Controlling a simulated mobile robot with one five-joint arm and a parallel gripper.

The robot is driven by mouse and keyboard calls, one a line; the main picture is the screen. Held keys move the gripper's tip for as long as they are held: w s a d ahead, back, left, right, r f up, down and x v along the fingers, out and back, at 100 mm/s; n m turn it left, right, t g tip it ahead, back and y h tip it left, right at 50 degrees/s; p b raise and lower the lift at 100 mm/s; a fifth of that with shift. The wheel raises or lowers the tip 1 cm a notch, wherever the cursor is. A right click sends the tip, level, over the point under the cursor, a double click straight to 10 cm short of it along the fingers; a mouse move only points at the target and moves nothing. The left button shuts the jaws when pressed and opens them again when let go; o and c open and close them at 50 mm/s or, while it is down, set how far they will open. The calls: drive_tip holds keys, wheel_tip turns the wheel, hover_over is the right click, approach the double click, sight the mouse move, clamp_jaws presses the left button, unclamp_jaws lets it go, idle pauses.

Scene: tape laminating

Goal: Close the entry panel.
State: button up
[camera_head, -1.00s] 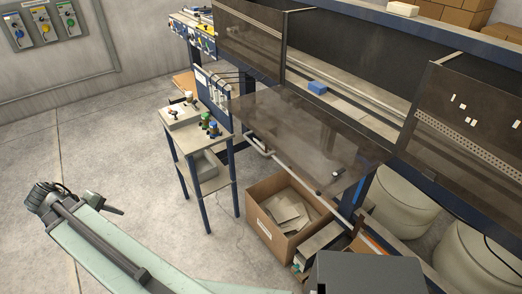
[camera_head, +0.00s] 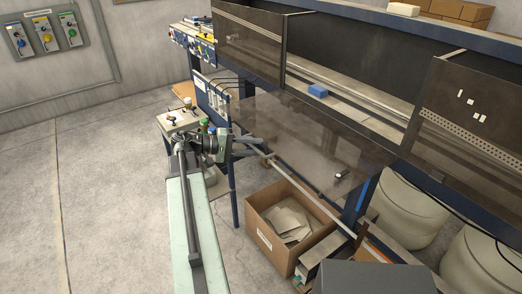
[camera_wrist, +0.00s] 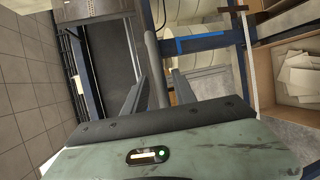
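The entry panel (camera_head: 300,140), a smoky brown see-through sheet, hangs swung out from the front of the blue-framed machine, leaving the bay above it open. A small dark handle (camera_head: 342,177) sits near its lower right edge.
A cardboard box (camera_head: 262,222) of scraps stands below the panel, also in the wrist view (camera_wrist: 268,60). A control stand (camera_head: 172,122) is left of my gripper. Another brown panel (camera_head: 470,110) is at right. A blue block (camera_head: 318,90) lies inside the bay. The left floor is clear.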

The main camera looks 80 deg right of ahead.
drive_tip(key=shift+x, duration=1.55)
drive_tip(key=shift+c, duration=0.3)
drive_tip(key=shift+a, duration=0.1)
clamp_jaws()
drive_tip(key=shift+a+f, duration=0.1)
drive_tip(key=shift+a, duration=0.1)
